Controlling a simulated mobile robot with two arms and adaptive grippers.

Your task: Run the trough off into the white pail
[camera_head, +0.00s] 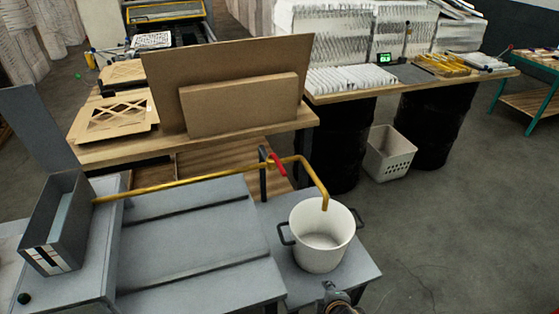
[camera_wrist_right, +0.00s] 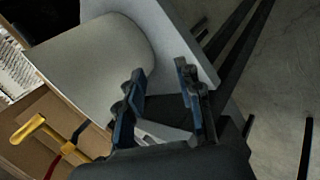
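The trough (camera_head: 72,238) is a narrow dark grey open box at the left, with a pale striped panel on its front end. A yellow pipe (camera_head: 180,183) runs right from it to a downturned spout over the white pail (camera_head: 322,248). A red valve handle (camera_head: 278,163) sits crosswise on the pipe before the bend. The pail stands upright with dark side handles, and no liquid shows in it. My right gripper (camera_head: 340,297) is in front of the pail. In the right wrist view its blue-edged fingers (camera_wrist_right: 160,95) are apart and empty, near the pail (camera_wrist_right: 90,60). My left gripper is out of view.
The pail stands on a grey side stand (camera_head: 362,273) beside the grey bench (camera_head: 190,235). Cardboard sheets (camera_head: 235,65) lean on a wooden table behind the pipe. A white basket (camera_head: 390,155) and black drums are farther right. The right-hand floor is clear.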

